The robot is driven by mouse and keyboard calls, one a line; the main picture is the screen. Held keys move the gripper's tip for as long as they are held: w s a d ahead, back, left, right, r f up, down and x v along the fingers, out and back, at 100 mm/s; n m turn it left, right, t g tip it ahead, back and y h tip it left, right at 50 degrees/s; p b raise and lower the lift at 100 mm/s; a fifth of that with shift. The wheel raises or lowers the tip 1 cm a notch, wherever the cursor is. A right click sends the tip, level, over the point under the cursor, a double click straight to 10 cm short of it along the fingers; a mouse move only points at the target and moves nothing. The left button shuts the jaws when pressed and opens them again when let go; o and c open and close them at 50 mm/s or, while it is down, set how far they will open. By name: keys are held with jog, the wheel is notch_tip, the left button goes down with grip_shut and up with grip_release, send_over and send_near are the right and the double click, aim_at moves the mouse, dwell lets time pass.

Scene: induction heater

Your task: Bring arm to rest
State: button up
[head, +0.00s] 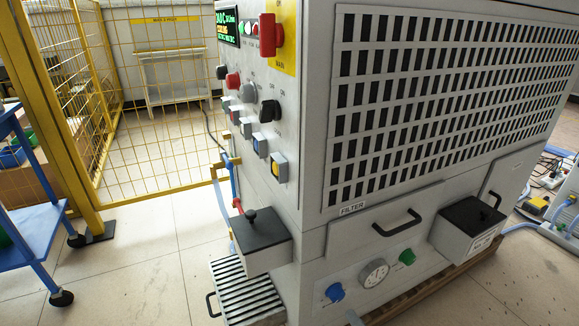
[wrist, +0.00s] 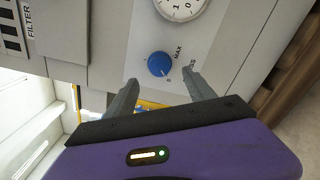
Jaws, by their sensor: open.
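My gripper (wrist: 156,92) shows only in the wrist view. Its two grey fingers are spread apart and nothing is between them. A blue knob (wrist: 159,64) with a MAX marking sits on the grey panel just beyond the fingertips, apart from them as far as I can tell. In the head view the same blue knob (head: 335,292) is at the lower left of the heater's front panel. The grey induction heater (head: 317,130) fills the middle and right of the head view. My arm and gripper do not show in the head view.
A round gauge (head: 374,273) and a green knob (head: 407,257) sit beside the blue knob. Black-lidded boxes (head: 255,232) (head: 468,218) stick out from the heater. A yellow mesh fence (head: 150,110) and a blue cart (head: 38,235) stand at left. Tiled floor between is clear.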

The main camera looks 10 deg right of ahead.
jog(key=s+d+r+m+t+h, duration=0.3)
jog(key=s+d+r+m+h, duration=0.15)
jog(key=r+m, duration=0.6)
jog(key=s+a+r+m+g, duration=0.2)
jog(key=s+m, duration=0.4)
jog(key=s, duration=0.4)
jog(key=s+a+r+m+g+h, duration=0.1)
jog(key=s+a+r+m, duration=0.3)
jog(key=s, duration=0.7)
jog(key=s+a+r+m+g, duration=0.1)
jog(key=s+m+g, duration=0.1)
jog(key=s+m, duration=0.65)
notch_tip(320, 180, up, 34)
jog(key=s+n+p, duration=0.1)
jog(key=s+p, duration=0.1)
jog(key=p, duration=3.2)
jog(key=shift+s+n, duration=0.15)
jog(key=shift+n, duration=0.25)
jog(key=shift+f, duration=0.1)
